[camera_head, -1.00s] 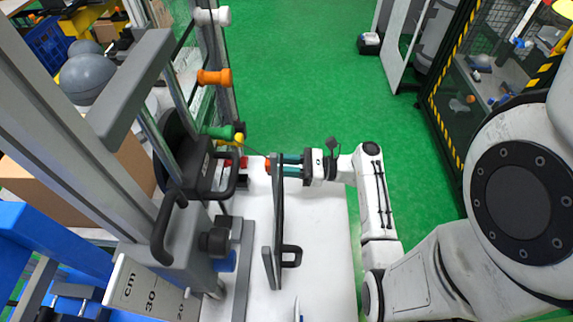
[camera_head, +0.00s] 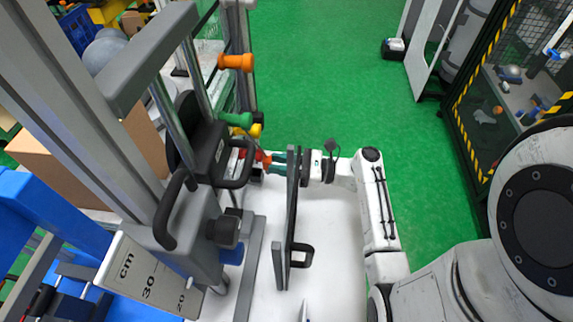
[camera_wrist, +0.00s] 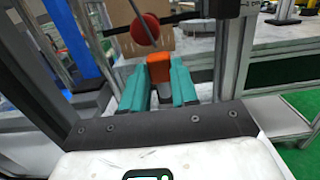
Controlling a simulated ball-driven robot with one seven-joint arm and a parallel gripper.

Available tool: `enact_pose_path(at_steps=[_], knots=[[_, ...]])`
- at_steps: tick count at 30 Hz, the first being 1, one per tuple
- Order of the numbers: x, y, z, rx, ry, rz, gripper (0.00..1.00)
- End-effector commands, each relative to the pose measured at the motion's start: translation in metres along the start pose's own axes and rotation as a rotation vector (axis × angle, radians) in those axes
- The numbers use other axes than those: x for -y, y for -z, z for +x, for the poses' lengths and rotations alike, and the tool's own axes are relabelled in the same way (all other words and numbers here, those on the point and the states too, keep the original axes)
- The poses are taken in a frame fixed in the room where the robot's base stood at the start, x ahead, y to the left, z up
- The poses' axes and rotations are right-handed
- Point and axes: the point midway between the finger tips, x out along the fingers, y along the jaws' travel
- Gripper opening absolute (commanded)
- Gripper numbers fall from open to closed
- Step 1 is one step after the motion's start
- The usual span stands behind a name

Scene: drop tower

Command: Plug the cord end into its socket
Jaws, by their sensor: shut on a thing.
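My gripper's teal fingers (camera_wrist: 158,85) are shut on an orange cord end (camera_wrist: 158,68) in the wrist view. A thin grey cord (camera_wrist: 137,12) and a red ball (camera_wrist: 145,30) show just beyond it; the cord's full path is hidden. In the head view my gripper (camera_head: 272,162) reaches left past the far end of an upright grey plate, with its fingertips close to small red parts (camera_head: 243,154) by the tower. I cannot tell which part is the socket, or whether the cord end touches it.
The drop tower with its black handles (camera_head: 236,170) stands left of my gripper. Orange (camera_head: 235,62), green (camera_head: 236,120) and yellow knobs stick out beyond. The grey plate (camera_head: 291,205) stands on the white table (camera_head: 330,240).

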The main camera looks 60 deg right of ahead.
Motion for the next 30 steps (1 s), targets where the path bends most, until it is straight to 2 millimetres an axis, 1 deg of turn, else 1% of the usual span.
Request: enact_pose_path(at_steps=[20, 30], knots=[[0.0, 0.004, 0.037, -0.001, -0.001, 0.0, 0.0], [0.0, 0.023, 0.034, -0.002, 0.001, 0.001, 0.0]])
